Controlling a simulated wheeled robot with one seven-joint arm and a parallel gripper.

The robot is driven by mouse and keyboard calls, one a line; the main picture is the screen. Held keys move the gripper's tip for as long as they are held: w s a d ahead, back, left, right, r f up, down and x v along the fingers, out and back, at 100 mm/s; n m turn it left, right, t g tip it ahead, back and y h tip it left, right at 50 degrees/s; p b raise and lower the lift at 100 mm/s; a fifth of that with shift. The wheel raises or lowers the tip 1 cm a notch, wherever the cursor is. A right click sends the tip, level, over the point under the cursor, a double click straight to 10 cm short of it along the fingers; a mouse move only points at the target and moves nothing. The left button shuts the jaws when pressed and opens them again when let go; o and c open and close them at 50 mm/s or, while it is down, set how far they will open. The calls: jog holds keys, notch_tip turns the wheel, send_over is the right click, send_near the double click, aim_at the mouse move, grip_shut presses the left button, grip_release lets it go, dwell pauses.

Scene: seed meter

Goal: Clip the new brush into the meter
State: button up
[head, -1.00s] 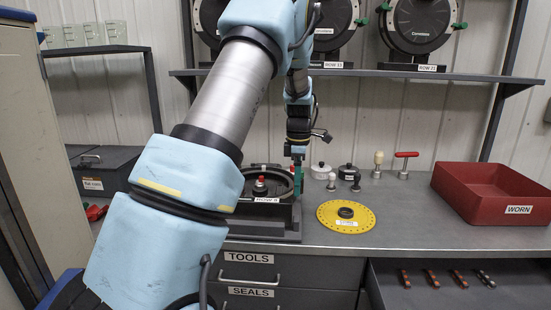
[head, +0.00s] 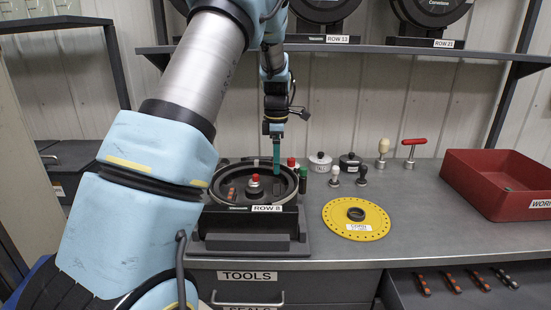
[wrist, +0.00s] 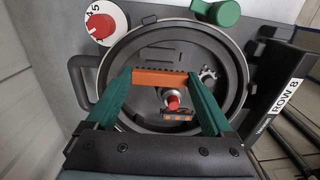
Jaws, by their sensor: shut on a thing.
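The meter (head: 232,221), labelled ROW 8, is a round black open housing on the bench. Its inside (wrist: 150,50) shows in the wrist view, with a red-tipped hub (wrist: 172,101) and a small orange-and-dark piece (wrist: 177,117) beside the hub. My gripper (head: 276,168) points down over the right part of the meter. In the wrist view its green fingers are shut on an orange brush (wrist: 160,78) with a dark bristle edge, held crosswise above the housing. How far the brush is above the housing is hard to tell.
A red-topped dial (wrist: 101,25) and a green knob (wrist: 222,12) stand by the meter. A yellow disc (head: 337,214) lies to its right, with small pots and handled tools behind. A red WORN bin (head: 475,190) is far right. An open drawer (head: 405,286) holds several strips.

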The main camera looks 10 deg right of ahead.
aim_at(278, 190)
notch_tip(278, 190, down, 4)
jog(key=b, duration=0.2)
jog(key=shift+r+b, duration=0.2)
jog(key=shift+b, duration=0.15)
jog(key=shift+s+a+f+b, duration=0.1)
jog(key=shift+f+b, duration=0.05)
jog(key=shift+f, duration=0.3)
jog(key=shift+s+f+b, duration=0.1)
jog(key=shift+f+b, duration=0.05)
jog(key=shift+f, duration=0.3)
jog(key=shift+w+f, duration=0.2)
jog(key=shift+f, duration=0.1)
jog(key=shift+s+r, duration=0.1)
jog(key=shift+r, duration=0.1)
jog(key=shift+d+r+p, duration=0.2)
jog(key=shift+r+p, duration=0.1)
jog(key=shift+p, duration=0.1)
jog(key=shift+d+f+p, duration=0.1)
jog(key=shift+f+p, duration=0.25)
jog(key=shift+f, duration=0.9)
dwell(1.7)
